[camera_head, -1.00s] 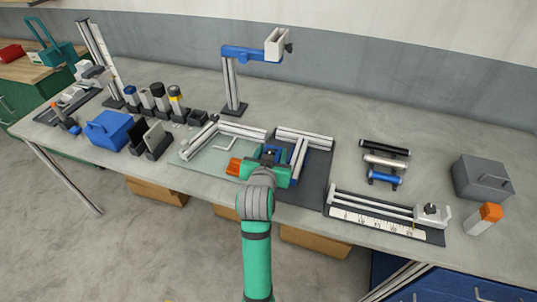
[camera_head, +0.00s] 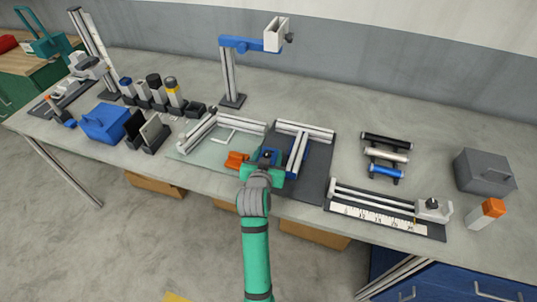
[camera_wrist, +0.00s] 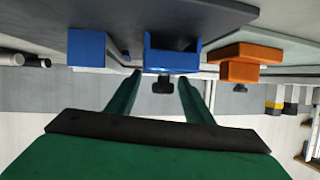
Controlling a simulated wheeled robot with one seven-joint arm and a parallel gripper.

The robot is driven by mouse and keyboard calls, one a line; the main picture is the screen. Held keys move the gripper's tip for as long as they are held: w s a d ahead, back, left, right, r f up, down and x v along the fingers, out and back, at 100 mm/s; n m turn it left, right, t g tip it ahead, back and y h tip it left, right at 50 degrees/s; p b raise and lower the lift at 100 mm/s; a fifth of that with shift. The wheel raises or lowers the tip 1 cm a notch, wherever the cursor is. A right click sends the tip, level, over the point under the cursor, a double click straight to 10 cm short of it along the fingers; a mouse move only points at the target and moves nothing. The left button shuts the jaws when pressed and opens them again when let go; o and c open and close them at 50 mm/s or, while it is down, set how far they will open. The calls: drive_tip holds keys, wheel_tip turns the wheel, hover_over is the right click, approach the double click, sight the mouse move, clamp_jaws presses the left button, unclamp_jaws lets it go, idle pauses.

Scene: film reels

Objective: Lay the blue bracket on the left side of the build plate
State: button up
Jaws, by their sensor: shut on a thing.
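A blue bracket (camera_wrist: 172,50) with a black knob (camera_wrist: 163,85) is between my fingertips in the wrist view. In the head view the bracket (camera_head: 267,156) is partly hidden by my gripper (camera_head: 264,166), which is shut on it. Its exact contact with the surface below cannot be told. An orange bracket (camera_head: 236,159) is just left of my gripper; it also shows in the wrist view (camera_wrist: 245,62). A pale green plate (camera_head: 192,151) with light metal rails lies left of it. A dark plate (camera_head: 318,180) with rails lies right. Which is the build plate is unclear.
A blue-sided rail (camera_head: 298,155) stands right of my gripper. A blue box (camera_head: 105,124) and dark holders stand left, a post with a blue arm (camera_head: 230,72) behind. A ruler jig (camera_head: 385,215) and rollers (camera_head: 387,158) are right.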

drive_tip(key=o, duration=1.4)
drive_tip(key=v, duration=1.2)
